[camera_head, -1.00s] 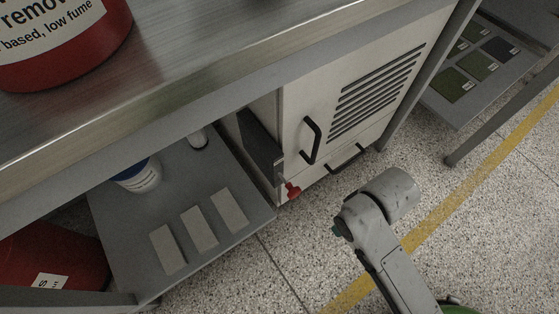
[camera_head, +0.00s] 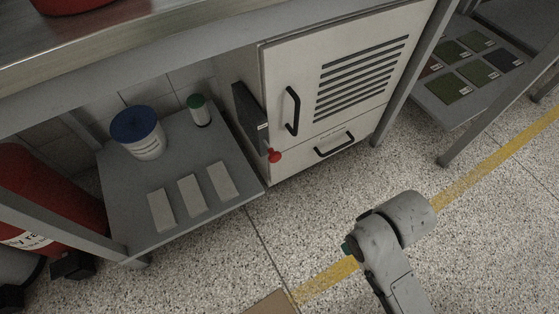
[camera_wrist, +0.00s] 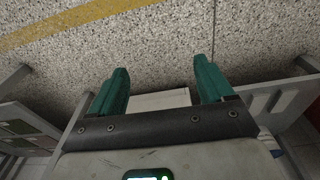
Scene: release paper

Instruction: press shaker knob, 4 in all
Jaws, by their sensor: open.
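A small red knob (camera_head: 274,156) sticks out at the lower left edge of a pale cabinet (camera_head: 290,80), beside a dark upright panel (camera_head: 249,118). I see no label naming it the shaker knob. My gripper (camera_wrist: 160,84) shows in the wrist view with its two green fingers apart and nothing between them. It hangs over speckled floor, with a pale flat surface (camera_wrist: 160,100) beyond the jaws. No knob shows in the wrist view.
A grey lower shelf (camera_head: 120,210) left of the cabinet holds a blue-lidded tub (camera_head: 138,132), a green-capped bottle (camera_head: 199,111) and three pale blocks (camera_head: 191,194). A red cylinder (camera_head: 40,205) stands at far left. Table legs (camera_head: 462,139) stand at right. Floor in front is open.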

